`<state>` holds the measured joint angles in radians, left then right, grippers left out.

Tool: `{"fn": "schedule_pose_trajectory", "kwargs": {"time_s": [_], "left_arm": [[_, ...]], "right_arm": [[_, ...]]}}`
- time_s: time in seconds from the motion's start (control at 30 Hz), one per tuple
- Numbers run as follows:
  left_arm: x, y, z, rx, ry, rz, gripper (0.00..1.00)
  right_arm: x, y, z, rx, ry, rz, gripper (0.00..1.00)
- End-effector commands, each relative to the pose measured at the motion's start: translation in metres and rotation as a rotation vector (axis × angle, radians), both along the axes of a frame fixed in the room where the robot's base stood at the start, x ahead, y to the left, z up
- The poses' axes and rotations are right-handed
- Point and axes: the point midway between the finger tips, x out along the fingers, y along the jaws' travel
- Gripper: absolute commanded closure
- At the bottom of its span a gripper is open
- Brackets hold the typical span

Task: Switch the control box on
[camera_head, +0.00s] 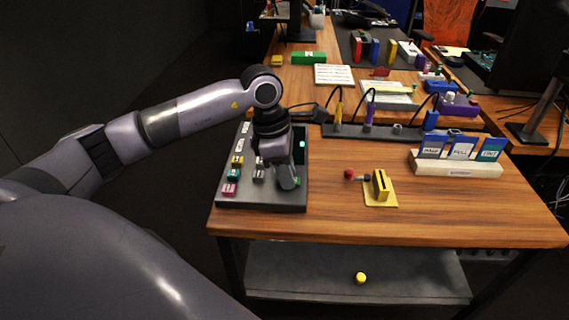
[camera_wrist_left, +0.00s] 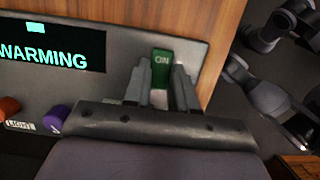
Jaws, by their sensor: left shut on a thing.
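The control box (camera_head: 262,205) is a dark grey panel at the left end of the wooden table. Its display (camera_head: 300,144) glows teal and reads "WARMING" in the left wrist view (camera_wrist_left: 45,54). My left gripper (camera_head: 289,181) is over the box's right side, pointing down. In the left wrist view its two fingers (camera_wrist_left: 159,78) stand on both sides of the switch, whose green part marked "ON" (camera_wrist_left: 162,60) shows between the fingertips. The gripper is shut on this switch. The lower part between the fingers is pale and partly hidden. My right gripper is not in view.
Coloured knobs and buttons (camera_head: 233,174) fill the box's left side; a purple knob (camera_wrist_left: 54,117) is left of my fingers. A yellow block (camera_head: 381,186) stands to the right. A power strip (camera_head: 370,131) lies behind, and a card holder (camera_head: 455,168) stands farther right.

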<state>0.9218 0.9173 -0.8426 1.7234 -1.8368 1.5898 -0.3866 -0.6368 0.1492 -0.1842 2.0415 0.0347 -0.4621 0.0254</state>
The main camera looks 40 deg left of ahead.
Motion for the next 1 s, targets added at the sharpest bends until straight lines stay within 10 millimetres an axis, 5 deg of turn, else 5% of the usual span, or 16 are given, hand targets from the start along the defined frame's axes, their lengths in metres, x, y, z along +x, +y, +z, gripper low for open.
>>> {"fn": "schedule_pose_trajectory", "kwargs": {"time_s": [0.53, 0.57, 0.6, 1.0], "left_arm": [[0.002, -0.0032, 0.001, 0.111, 0.067, 0.0, 1.0], [0.002, -0.0032, 0.001, 0.111, 0.067, 0.0, 0.65], [0.002, -0.0032, 0.001, 0.111, 0.067, 0.0, 0.52], [0.0021, -0.0025, 0.0085, 0.11, 0.064, 0.001, 0.49]], "right_arm": [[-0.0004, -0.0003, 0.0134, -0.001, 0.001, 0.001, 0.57], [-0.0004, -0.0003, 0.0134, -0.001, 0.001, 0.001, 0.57], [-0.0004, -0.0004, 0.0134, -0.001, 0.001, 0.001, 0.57], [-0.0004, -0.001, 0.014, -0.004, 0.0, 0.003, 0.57]]}}
